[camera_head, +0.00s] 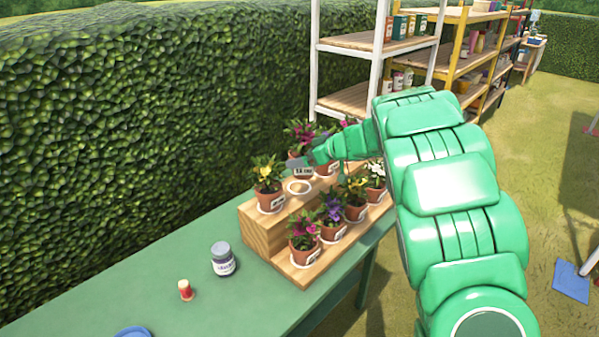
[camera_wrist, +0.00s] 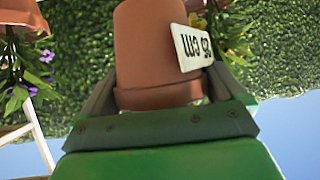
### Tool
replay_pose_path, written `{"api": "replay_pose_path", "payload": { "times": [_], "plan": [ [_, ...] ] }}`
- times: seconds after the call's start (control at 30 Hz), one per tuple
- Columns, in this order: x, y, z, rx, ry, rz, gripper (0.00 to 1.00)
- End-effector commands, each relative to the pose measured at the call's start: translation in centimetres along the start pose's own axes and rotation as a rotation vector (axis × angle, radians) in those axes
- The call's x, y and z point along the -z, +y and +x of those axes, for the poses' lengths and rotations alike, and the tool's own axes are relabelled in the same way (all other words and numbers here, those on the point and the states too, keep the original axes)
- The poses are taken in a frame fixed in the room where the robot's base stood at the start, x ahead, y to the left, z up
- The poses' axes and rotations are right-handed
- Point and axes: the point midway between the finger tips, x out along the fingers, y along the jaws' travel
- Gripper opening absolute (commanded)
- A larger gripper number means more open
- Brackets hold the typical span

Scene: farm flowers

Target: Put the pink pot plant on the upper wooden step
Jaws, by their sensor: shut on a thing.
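My gripper (camera_head: 318,156) is shut on a terracotta pot that bears a plant with pink flowers (camera_head: 299,132). It holds this pot above the upper wooden step (camera_head: 250,216), just behind an empty round white spot (camera_head: 300,187). In the wrist view the jaws of my gripper (camera_wrist: 160,108) close around the rim of the held terracotta pot (camera_wrist: 150,50), which has a white label. That view is upside down and does not show the flowers of the held plant. My arm hides part of the stand's right end.
A yellow-flowered pot (camera_head: 268,178) stands on the upper step, left of the empty spot. On the lower step stand a second pink-flowered pot (camera_head: 304,238), a purple one (camera_head: 333,212) and others. A grey jar (camera_head: 222,259) and a red spool (camera_head: 185,290) are on the green table (camera_head: 150,312). A hedge is behind.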

Motion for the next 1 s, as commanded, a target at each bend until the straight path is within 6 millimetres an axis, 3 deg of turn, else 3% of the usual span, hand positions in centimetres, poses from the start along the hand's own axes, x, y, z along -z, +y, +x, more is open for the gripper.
{"api": "replay_pose_path", "payload": {
  "times": [0.27,0.7,1.0],
  "plan": [
    [-0.2,2.1,2.4,0.001,0.003,0.001,0.47],
    [-2.8,4.5,6.3,0.001,0.002,0.003,0.47],
    [-3.5,5.3,7.4,0.001,0.001,0.002,0.47]
  ]
}}
